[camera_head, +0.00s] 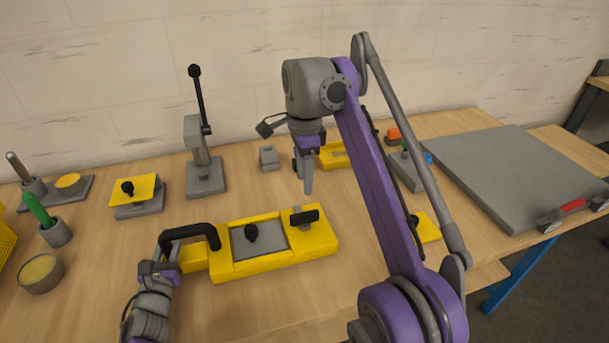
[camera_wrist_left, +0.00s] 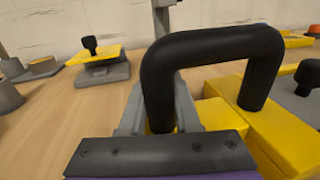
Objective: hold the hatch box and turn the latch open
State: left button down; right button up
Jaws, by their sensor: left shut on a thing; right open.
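The yellow hatch box (camera_head: 283,258) sits on the wooden table, with a grey hatch panel (camera_head: 262,240) bearing a black knob (camera_head: 251,232). The latch (camera_head: 306,217), a black bar on a grey post, is at its right end. A black arched handle (camera_head: 193,231) is at its left end and looms large in the left wrist view (camera_wrist_left: 208,47). My left gripper (camera_head: 168,257) is shut on the handle's left leg; its grey fingers (camera_wrist_left: 160,118) flank it. My right gripper (camera_head: 305,178) points down, open and empty, above and behind the latch, apart from it.
Behind the box stand a grey lever press (camera_head: 204,175) and a small grey block (camera_head: 269,159). A yellow-topped fixture (camera_head: 137,194) and a green-handled tool (camera_head: 40,212) are at left. A large grey plate (camera_head: 520,170) lies at right. The table in front of the box is clear.

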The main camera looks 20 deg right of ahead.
dwell(0.3)
pick_arm(q)
jog(key=c, duration=0.5)
grip_release()
jog(key=shift+c, duration=0.2)
